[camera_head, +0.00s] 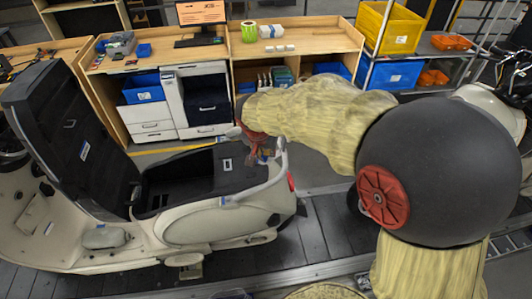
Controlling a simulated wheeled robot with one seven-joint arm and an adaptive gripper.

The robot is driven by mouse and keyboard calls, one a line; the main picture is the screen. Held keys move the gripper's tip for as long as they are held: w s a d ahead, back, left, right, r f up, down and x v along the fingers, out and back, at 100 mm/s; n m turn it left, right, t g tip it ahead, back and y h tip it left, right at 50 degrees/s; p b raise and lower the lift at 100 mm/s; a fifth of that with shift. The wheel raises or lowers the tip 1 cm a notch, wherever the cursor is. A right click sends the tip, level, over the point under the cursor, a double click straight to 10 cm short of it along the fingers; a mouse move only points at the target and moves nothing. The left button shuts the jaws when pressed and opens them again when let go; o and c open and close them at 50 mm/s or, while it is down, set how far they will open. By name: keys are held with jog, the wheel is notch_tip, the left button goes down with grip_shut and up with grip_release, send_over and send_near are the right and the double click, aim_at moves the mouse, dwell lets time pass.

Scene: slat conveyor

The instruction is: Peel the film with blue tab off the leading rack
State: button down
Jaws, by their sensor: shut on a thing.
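A cream scooter stands on the slat conveyor, with its pale rear rack (262,186) curving round the tail. My gripper (263,158) is at the upper end of this rack, beside the black seat bay. It is shut on a small bluish piece, which looks like the tab of the film. The film itself is too thin and small to make out, and my wrist partly hides that spot. Another small blue tab (228,201) shows on the rack's near side. I cannot tell how far the film lies on the rack.
The dark slat conveyor (325,235) runs underneath. Behind are a wooden workbench (330,40) with a monitor (201,14), a white drawer cabinet (150,112), and a shelf with yellow (388,27) and blue bins (395,75).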

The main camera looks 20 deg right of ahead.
jog(key=s+a+r+p, duration=0.1)
jog(key=s+a+r, duration=0.1)
jog(key=a+r, duration=0.2)
notch_tip(320, 180, up, 2)
dwell(0.6)
jog(key=shift+f, duration=0.1)
